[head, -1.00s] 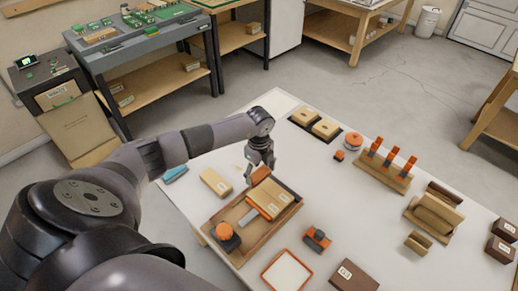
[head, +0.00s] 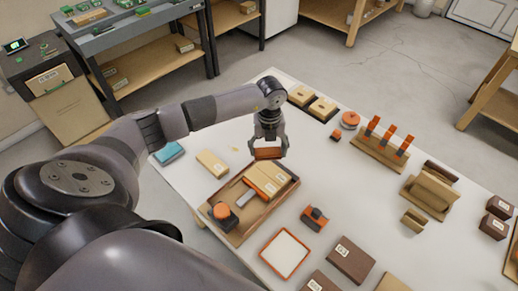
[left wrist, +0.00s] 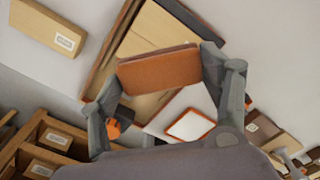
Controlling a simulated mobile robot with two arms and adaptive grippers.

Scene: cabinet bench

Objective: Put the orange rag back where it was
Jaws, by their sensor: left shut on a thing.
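My left gripper (head: 268,145) is shut on the orange rag (head: 267,153), a flat folded orange-brown piece held across the fingers. The rag (left wrist: 160,68) also shows between both fingers in the left wrist view. In the head view it appears just beyond the upper end of a brown wooden tray (head: 240,236), seemingly above the table; its exact height is hard to tell. The tray holds light wooden blocks (head: 266,178), an orange-topped round item (head: 221,211) and a grey-handled tool (head: 247,198). My right gripper is not in view.
On the white table, a light block (head: 212,163) and a blue cloth (head: 168,152) lie left of the tray. An orange-framed white panel (head: 285,254) and an orange-black tool (head: 315,218) lie right. A rack with orange-handled tools (head: 380,150) stands further right.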

